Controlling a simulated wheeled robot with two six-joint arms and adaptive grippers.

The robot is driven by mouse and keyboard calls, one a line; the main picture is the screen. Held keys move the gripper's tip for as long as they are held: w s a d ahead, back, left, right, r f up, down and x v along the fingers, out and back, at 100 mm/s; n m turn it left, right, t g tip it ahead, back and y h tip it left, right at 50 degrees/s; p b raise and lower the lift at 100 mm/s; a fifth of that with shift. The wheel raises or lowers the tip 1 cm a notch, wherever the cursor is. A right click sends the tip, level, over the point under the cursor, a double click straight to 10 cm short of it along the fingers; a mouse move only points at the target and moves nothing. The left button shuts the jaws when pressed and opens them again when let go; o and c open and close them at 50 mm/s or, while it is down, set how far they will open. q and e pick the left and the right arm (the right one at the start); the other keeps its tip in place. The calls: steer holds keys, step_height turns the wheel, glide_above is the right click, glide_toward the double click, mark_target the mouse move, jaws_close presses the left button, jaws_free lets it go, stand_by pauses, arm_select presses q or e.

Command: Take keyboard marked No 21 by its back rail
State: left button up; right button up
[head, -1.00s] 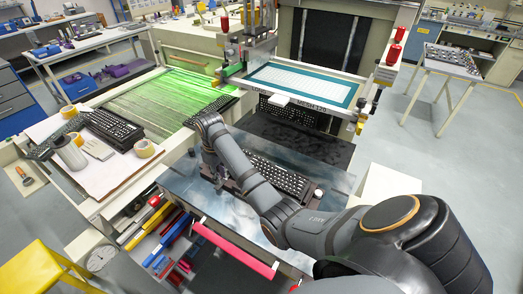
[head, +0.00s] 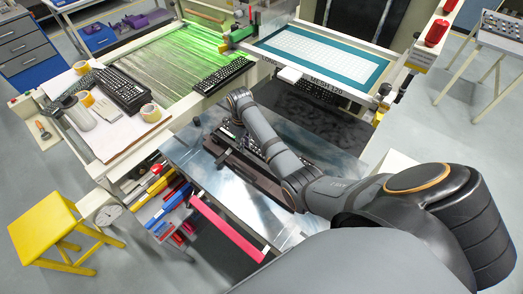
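A black keyboard (head: 283,141) lies on the shiny metal platform (head: 318,151) in front of the printing screen. My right arm crosses over it and hides much of it. My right gripper (head: 226,150) points down at the left part of this keyboard; its fingers are small and dark against dark parts, so I cannot tell whether they are open or touch it. Another keyboard (head: 222,75) lies at the near end of the green-lit conveyor. A third keyboard (head: 121,90) lies on the white-topped bench at left. No number is readable on any of them. My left gripper is out of view.
The printing screen (head: 371,75) with a teal border stands behind the platform, above a dark bed (head: 330,118). A pink-red bar (head: 226,226) runs along the platform's front. A yellow stool (head: 45,228) stands at lower left.

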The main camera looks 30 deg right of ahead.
mark_target(246, 155)
steer(key=shift+s+f+p, duration=0.3)
steer(key=shift+f+p, duration=0.15)
steer(key=shift+f, duration=0.1)
steer(key=shift+s+f+p, duration=0.25)
steer(key=shift+f+p, duration=0.2)
steer(key=shift+f, duration=0.05)
steer(key=shift+a+f, duration=0.1)
steer(key=shift+f, duration=1.2)
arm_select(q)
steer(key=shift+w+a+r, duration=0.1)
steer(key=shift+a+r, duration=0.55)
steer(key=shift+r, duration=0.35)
arm_select(e)
steer(key=shift+w+f, duration=0.1)
steer(key=shift+c, duration=0.3)
